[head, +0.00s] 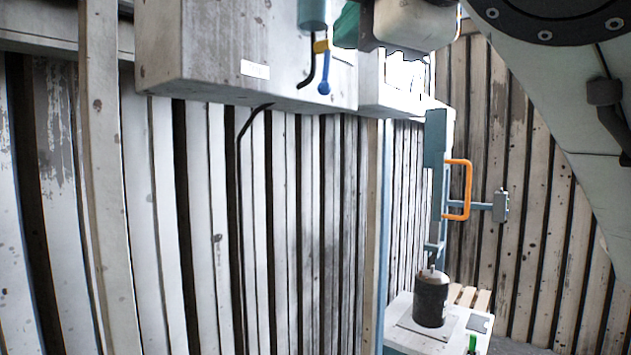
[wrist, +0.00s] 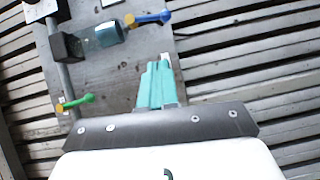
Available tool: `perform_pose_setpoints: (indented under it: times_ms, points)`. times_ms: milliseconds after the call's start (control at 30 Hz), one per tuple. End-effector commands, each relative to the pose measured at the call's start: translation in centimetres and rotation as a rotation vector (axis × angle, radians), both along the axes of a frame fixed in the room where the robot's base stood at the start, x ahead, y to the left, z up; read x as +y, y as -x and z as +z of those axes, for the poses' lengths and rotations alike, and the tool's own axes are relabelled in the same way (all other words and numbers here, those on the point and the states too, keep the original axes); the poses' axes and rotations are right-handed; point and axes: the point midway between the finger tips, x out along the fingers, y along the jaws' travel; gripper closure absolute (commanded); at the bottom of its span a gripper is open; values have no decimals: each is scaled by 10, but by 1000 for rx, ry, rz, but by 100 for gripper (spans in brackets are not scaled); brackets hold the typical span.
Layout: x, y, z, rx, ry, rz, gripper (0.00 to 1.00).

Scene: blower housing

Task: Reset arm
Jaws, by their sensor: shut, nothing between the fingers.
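My gripper shows at the top of the head view, with green fingers (head: 346,26) on a white body. In the wrist view its teal fingers (wrist: 155,86) are together and empty, in front of a dark plate and white body. The fingers point toward a grey box (head: 250,45) on the slatted wall, whose face also shows in the wrist view (wrist: 125,75). I cannot tell whether the fingertips touch it. A blue-handled valve (head: 323,80) with a yellow part hangs near the box's front, left of the gripper; its blue handle also shows in the wrist view (wrist: 152,18).
A green-handled valve (wrist: 78,100) and teal cylinder (wrist: 97,40) are beside the fingers. At right, a blue stand (head: 436,150) with an orange handle (head: 466,190) rises behind a black cylinder (head: 431,298) on a white table (head: 408,340). Slatted walls enclose the space.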

Motion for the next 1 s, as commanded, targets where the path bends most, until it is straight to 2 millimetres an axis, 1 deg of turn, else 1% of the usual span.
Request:
perform_pose_setpoints:
  times_ms: [67, 167, 267, 367, 400, 467, 500, 567, 600, 667, 700, 767, 800, 867, 900, 967, 1000]
  points:
    - [-2, -3, -3, 9, -13, 1, 100]
    - [-10, -13, -18, 49, -69, 1, 100]
    - [-24, -30, -46, 116, -167, 0, 100]
    - [-42, -48, -82, 199, -287, -14, 100]
    - [-48, -55, -99, 235, -333, -20, 100]
    - [-57, -64, -123, 285, -399, -35, 100]
    - [-64, -70, -141, 321, -445, -47, 100]
    - [-72, -77, -169, 373, -508, -70, 100]
    - [-78, -81, -188, 410, -550, -86, 100]
    - [-87, -86, -219, 464, -611, -114, 100]
    - [-91, -88, -239, 500, -649, -133, 100]
    - [-99, -89, -272, 555, -705, -167, 100]
    - [-104, -90, -293, 591, -741, -192, 100]
    - [-111, -88, -327, 646, -792, -232, 100]
    - [-115, -85, -350, 682, -824, -261, 100]
    - [-122, -80, -384, 736, -870, -307, 100]
    - [-126, -75, -407, 771, -899, -340, 100]
